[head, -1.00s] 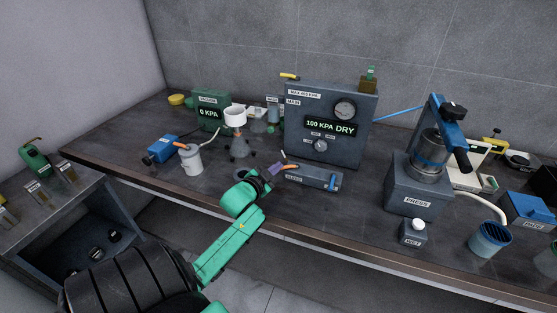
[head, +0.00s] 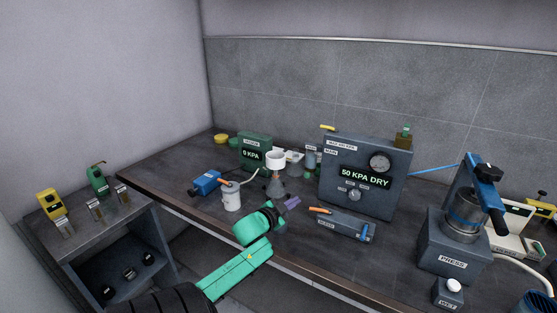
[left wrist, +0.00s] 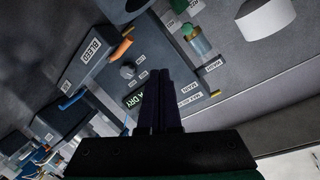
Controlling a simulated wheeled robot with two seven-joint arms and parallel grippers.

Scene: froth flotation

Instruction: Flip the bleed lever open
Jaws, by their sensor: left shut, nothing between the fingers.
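The grey bleed box (head: 343,227) sits on the bench in front of the main panel. Its orange lever (head: 321,211) lies along the box's left upper end. In the left wrist view, the lever (left wrist: 122,49) is beside the BLEED label (left wrist: 95,46), left of my fingers. My left gripper (head: 292,202) is shut and empty, left of the lever and apart from it. Its dark closed fingers (left wrist: 160,75) also show in the left wrist view. The main panel's display (head: 365,177) reads 50 KPA DRY. My right gripper is not in view.
A white jug (head: 231,197) and a funnel on a flask (head: 275,172) stand left of the bleed box. The press (head: 450,240) stands to its right. A blue handle (head: 366,233) is on the box's right end. Bare bench lies in front.

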